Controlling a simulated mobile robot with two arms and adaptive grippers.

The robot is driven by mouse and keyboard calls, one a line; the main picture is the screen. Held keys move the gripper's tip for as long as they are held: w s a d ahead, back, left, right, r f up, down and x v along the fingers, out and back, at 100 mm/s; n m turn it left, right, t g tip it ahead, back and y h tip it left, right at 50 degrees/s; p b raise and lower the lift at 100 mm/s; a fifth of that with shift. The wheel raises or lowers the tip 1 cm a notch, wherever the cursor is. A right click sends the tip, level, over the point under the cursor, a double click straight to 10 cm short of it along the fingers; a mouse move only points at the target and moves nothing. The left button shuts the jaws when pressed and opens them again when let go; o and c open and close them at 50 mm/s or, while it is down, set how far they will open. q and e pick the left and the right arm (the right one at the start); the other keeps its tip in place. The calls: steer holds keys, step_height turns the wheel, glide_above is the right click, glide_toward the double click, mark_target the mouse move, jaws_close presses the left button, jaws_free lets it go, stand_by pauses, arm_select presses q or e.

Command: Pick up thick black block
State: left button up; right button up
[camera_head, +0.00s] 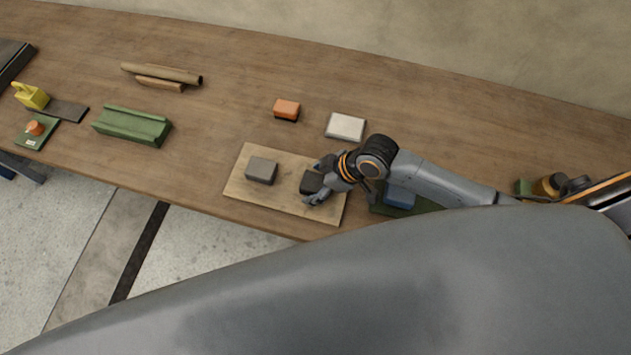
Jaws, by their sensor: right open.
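The thick black block (311,184) sits on the right part of a light wooden board (238,188) near the table's front edge. My right gripper (315,182) comes in from the right, low over the board. Its fingers are open, one on the far side and one on the near side of the black block. I cannot tell whether they touch it. A dark grey block (262,169) lies on the left part of the same board, apart from the gripper. My left gripper is not in view.
An orange-topped block (287,109) and a white block (346,126) lie behind the board. A blue block (400,197) is partly hidden under my right arm. A green channel piece (131,125), rolls (163,73) and a yellow object (31,95) lie left. Much of the back table is clear.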

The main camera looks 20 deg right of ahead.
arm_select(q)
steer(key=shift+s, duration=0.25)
arm_select(e)
steer(key=shift+c, duration=1.4)
steer(key=c, duration=1.1)
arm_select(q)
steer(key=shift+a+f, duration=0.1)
arm_select(e)
steer(key=shift+r, duration=0.15)
